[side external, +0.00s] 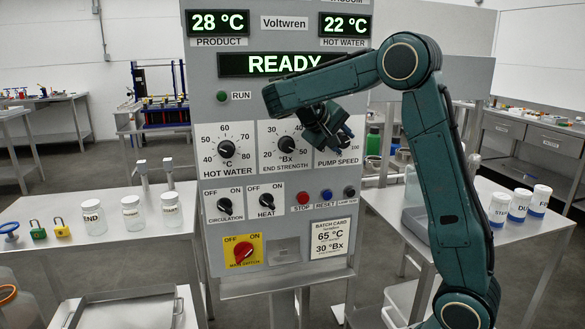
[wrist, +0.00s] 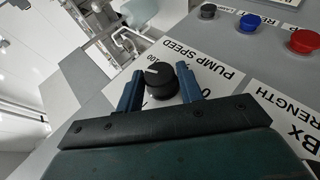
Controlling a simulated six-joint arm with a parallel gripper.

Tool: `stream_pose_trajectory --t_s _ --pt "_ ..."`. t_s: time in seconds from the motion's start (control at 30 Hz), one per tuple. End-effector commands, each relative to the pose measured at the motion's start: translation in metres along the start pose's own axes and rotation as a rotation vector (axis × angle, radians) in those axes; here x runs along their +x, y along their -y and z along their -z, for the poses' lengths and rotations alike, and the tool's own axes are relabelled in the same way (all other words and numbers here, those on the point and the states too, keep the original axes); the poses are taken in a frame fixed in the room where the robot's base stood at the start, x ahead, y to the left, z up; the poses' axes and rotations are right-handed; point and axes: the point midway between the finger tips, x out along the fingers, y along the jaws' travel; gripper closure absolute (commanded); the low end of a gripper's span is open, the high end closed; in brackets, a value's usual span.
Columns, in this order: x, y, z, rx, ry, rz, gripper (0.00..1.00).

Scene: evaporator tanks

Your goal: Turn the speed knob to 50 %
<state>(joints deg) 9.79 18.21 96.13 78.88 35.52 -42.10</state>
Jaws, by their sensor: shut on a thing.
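The pump speed knob (wrist: 161,82) is black with a white pointer mark, on a white plate lettered PUMP SPEED (wrist: 188,62). In the wrist view it sits between the two fingers of my gripper (wrist: 160,84), which is shut on it. The mark points toward the upper left of that view; most scale figures are covered by the fingers. In the side view my gripper (side external: 338,138) is at the PUMP SPEED plate (side external: 338,162) and hides the knob there; only the figure 100 shows at the plate's right.
The grey panel (side external: 300,215) also carries the END STRENGTH knob (side external: 286,144) close to my gripper's left and the HOT WATER knob (side external: 226,149). Below are the CIRCULATION (side external: 224,205) and HEAT (side external: 267,201) knobs, STOP (side external: 303,197) and RESET (side external: 327,195) buttons. The display reads READY.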

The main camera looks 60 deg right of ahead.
Motion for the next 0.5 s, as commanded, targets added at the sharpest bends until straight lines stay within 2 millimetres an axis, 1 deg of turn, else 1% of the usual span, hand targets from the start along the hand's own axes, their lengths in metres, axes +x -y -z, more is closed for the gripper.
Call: stream_pose_trajectory --t_s 0.2,0.5 --pt "-0.0003 0.0015 0.0005 -0.032 -0.002 -0.077 0.86" --pt "-0.0003 0.001 0.0007 -0.04 -0.004 -0.099 0.86"
